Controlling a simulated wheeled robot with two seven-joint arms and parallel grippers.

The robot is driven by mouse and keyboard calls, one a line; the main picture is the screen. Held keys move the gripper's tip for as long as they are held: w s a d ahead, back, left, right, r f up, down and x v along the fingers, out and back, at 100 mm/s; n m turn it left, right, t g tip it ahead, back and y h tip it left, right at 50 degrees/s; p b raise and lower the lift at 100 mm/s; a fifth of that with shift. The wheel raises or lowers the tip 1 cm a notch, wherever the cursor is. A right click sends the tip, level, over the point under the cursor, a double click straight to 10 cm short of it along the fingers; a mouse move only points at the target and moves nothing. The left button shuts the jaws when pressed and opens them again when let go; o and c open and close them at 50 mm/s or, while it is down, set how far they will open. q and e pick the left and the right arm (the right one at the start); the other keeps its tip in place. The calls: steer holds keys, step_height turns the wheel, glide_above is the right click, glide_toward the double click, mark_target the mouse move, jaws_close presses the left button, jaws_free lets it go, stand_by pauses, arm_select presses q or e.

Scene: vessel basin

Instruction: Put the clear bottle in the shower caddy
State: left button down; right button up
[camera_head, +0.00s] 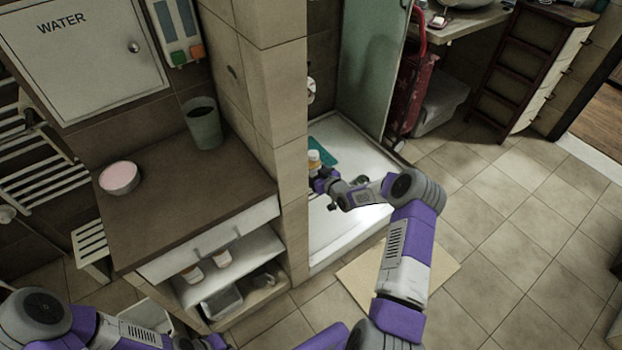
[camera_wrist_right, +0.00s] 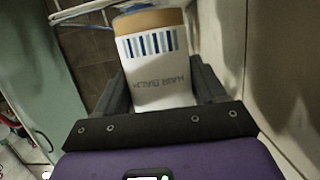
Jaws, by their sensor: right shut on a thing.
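My right gripper (camera_head: 322,180) is inside the shower stall and shut on a bottle (camera_head: 314,160). In the right wrist view the bottle (camera_wrist_right: 155,75) stands between the two dark fingers. Pale wire bars, possibly the shower caddy (camera_wrist_right: 80,14), show beyond the bottle at the upper left of that view. No caddy can be made out in the head view, where the tiled pillar hides part of the stall. My left gripper is outside the frames.
The tiled pillar (camera_head: 280,130) stands close left of my right gripper. A green glass panel (camera_head: 370,65) is behind it, above the white shower tray (camera_head: 345,225). A brown counter (camera_head: 180,205) holds a bowl (camera_head: 119,178) and a grey cup (camera_head: 203,125). The right floor is clear.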

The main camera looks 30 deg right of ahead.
step_height(320, 180, down, 4)
steer(key=shift+r+b, duration=0.15)
steer(key=shift+b, duration=0.4)
steer(key=shift+r, duration=0.1)
steer(key=shift+f, duration=0.2)
steer(key=o, duration=1.2)
steer(key=shift+r, duration=0.1)
